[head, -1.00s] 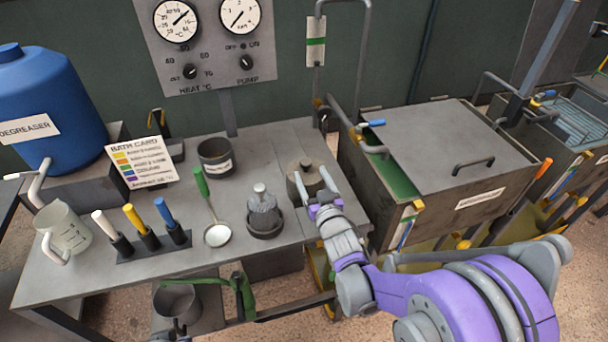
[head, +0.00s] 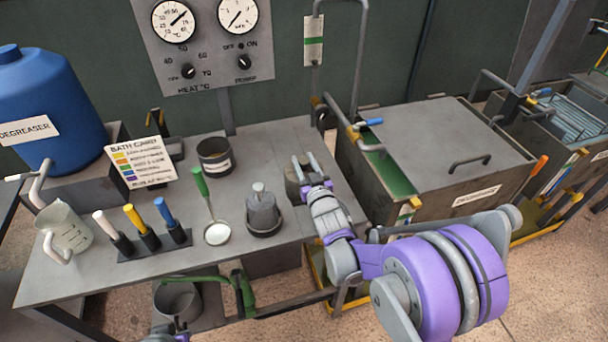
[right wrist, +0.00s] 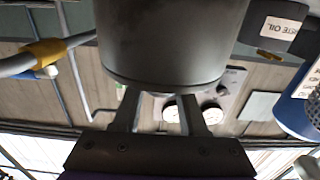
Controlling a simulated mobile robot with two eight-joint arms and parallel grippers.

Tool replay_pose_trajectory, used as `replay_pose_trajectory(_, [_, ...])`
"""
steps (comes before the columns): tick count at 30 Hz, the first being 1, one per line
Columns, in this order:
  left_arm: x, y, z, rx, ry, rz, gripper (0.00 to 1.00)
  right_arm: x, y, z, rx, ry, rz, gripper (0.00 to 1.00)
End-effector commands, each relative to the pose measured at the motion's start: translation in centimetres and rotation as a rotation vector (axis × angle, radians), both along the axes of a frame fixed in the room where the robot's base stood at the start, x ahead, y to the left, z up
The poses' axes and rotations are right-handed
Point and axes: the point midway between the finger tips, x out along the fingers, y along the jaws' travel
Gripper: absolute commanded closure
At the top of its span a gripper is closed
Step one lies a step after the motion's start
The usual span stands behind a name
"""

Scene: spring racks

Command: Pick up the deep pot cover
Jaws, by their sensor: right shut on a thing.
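My right gripper (head: 303,168) is over the table's right part, its arm coming in from the lower right. It is shut on a dark grey round piece (head: 292,186), which I take for the deep pot cover. In the right wrist view this piece (right wrist: 175,45) is a large smooth cylinder that hides the fingertips. The arm hides part of it in the head view, and I cannot tell whether it is clear of the tabletop.
Left of the held piece stand a knobbed grey cone in a dish (head: 263,212), a dark labelled pot (head: 215,156) and a green-handled ladle (head: 217,233). A tank with a flat handled lid (head: 440,140) is close on the right. The front right tabletop is clear.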

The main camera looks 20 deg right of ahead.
Motion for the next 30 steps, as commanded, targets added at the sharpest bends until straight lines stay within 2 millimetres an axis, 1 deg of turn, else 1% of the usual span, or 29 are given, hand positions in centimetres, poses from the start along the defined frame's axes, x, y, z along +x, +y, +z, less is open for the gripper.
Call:
replay_pose_trajectory(1, [0.0,0.0,0.0,0.0,0.0,0.0,1.0,0.0,0.0,0.0,0.0,0.0,0.0,0.86])
replay_pose_trajectory(3, [0.0,0.0,0.0,0.0,0.0,0.0,1.0,-0.01,0.0,0.0,0.0,0.0,0.0,0.98])
replay_pose_trajectory(4, [0.0,0.0,0.0,0.0,0.0,0.0,1.0,-0.01,0.0,0.0,0.0,0.0,0.0,1.0])
replay_pose_trajectory(30, [0.0,0.0,0.0,0.0,0.0,0.0,1.0,-0.01,0.0,0.02,0.0,-0.001,0.0,1.0])
